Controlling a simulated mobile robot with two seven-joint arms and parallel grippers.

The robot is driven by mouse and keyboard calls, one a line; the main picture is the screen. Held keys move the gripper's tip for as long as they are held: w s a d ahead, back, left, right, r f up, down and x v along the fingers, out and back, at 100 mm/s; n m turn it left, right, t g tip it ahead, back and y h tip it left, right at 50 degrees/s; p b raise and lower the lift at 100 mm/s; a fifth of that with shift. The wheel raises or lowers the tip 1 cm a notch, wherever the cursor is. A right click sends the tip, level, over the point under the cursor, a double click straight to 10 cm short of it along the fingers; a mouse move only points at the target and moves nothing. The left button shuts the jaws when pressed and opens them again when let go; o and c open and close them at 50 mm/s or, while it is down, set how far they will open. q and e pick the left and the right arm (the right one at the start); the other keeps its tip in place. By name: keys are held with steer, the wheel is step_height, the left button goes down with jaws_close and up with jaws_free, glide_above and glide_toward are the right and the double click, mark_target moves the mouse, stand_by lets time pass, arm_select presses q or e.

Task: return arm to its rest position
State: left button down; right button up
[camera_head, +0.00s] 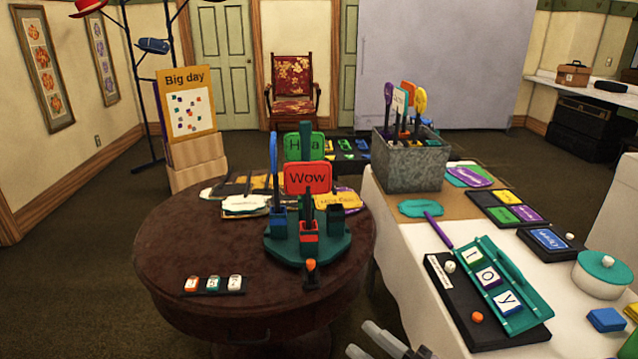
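Part of my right gripper (388,341) shows at the bottom edge, in front of the white-covered table and right of the round table. Only its grey finger ends are in the picture, and the rest of the arm is cut off. I see nothing held in it, but the gap between the fingers cannot be judged. My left gripper is not in view.
A round brown table (180,240) holds a green stand (310,245) with signs. The white-covered table (385,225) on the right carries a metal bin (410,165), a green letter tray (500,280) and a white pot (600,275). Carpet is clear at the left.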

steer(key=s+d+f+m+g+h, duration=0.1)
steer(key=s+d+f+m+h, duration=0.5)
steer(key=f+m, duration=0.3)
steer(key=s+d+f+m+g+h+p, duration=0.1)
steer(key=s+d+f+m+g+h, duration=0.1)
steer(key=s+d+f+m+h, duration=0.4)
step_height(320, 180, down, 3)
steer(key=s+m, duration=0.3)
steer(key=shift+d+f+h, duration=0.15)
steer(key=shift+h, duration=0.25)
steer(key=shift+w, duration=0.1)
